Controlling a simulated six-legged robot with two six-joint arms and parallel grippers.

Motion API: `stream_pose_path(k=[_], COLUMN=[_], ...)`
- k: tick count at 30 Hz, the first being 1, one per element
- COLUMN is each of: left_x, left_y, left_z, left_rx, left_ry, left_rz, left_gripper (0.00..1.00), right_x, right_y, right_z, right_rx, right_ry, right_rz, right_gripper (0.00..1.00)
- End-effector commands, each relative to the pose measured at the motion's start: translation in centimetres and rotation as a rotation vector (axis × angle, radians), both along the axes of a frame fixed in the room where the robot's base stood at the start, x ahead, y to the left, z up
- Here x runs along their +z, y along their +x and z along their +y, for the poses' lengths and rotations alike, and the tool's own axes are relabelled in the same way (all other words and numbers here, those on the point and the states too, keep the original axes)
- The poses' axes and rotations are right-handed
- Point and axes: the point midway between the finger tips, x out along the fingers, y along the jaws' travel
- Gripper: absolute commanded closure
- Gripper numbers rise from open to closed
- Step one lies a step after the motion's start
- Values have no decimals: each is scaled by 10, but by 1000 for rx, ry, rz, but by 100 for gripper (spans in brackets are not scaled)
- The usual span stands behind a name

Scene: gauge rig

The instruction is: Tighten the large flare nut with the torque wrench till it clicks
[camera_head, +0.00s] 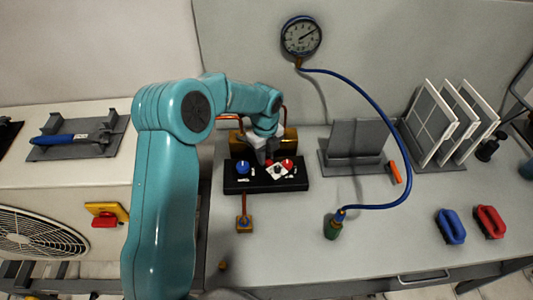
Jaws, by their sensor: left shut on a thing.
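The torque wrench (75,138) with a blue handle lies in a grey cradle at the left, apart from my grippers. My left gripper (267,158) is over the black block (238,186), between its blue knob (243,168) and red knob (287,164). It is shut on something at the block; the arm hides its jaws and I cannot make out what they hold. A brass body (291,141) with copper pipes stands behind. I cannot pick out the large flare nut. My right gripper is not in view.
A round gauge (301,36) hangs on the back wall, its blue hose (383,120) looping to a green fitting (333,228). A grey stand (355,140), white panels (430,120), and blue (450,226) and red (489,222) pieces are at the right. The front middle is mostly clear.

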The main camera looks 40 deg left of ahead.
Motion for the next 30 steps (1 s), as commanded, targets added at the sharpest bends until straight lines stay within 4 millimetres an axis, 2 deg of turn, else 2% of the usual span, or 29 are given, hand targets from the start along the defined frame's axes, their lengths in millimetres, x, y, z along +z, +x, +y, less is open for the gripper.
stream_pose_path(k=[30], left_x=[-1], left_y=[-11], left_z=[2], left_rx=[-83], left_ry=[-2], left_rz=[4], left_gripper=[100], right_x=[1], right_y=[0], right_z=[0], right_rx=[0], right_ry=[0], right_rz=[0], right_gripper=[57])
